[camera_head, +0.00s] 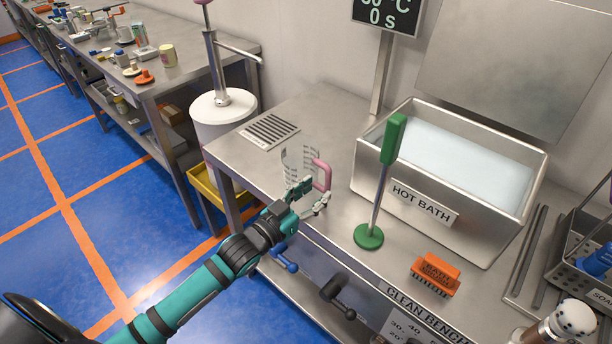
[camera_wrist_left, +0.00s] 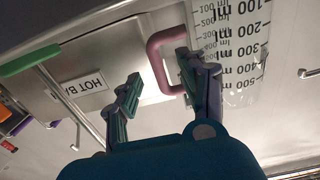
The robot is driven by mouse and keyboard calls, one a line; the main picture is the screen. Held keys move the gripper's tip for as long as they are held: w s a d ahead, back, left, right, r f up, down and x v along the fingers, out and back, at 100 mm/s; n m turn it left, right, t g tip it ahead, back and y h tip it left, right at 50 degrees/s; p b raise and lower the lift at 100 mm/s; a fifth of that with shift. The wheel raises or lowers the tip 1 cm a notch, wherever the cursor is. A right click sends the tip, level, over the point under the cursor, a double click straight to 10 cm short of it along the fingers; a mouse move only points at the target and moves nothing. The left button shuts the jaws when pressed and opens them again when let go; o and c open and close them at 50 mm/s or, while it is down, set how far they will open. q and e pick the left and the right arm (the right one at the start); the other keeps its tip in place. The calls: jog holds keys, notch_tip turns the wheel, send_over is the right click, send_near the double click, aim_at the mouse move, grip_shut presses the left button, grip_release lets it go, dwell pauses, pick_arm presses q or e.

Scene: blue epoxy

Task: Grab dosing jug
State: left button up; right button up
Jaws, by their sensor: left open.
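The dosing jug (camera_head: 297,157) is clear, with measuring marks and a pink handle (camera_head: 326,174), and stands upright on the steel bench near its front left edge. In the left wrist view the jug (camera_wrist_left: 232,45) fills the upper right, with its pink handle (camera_wrist_left: 153,62) at upper centre. My left gripper (camera_head: 313,196) is open at the handle side of the jug. In the left wrist view its fingers (camera_wrist_left: 158,68) are spread, one to each side of the handle's outer bar. I cannot tell whether they touch it. My right gripper is not in view.
A hot bath (camera_head: 378,178) stands behind right of the jug. A green-handled tool (camera_head: 369,236) stands upright right of my gripper, and an orange block (camera_head: 436,274) lies further right. A drain grille (camera_head: 269,131) lies behind left. A white drum (camera_head: 222,112) stands beyond the bench's left end.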

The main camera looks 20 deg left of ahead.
aim_at(326, 185)
pick_arm(q)
jog(key=b+x, duration=0.1)
jog(key=x, duration=0.1)
jog(key=b+x, duration=0.1)
jog(key=x, duration=0.2)
jog(key=shift+d+f+b, duration=0.2)
jog(key=shift+b, duration=0.2)
jog(key=shift+s+r, duration=0.1)
jog(key=shift+c, duration=0.4)
grip_shut()
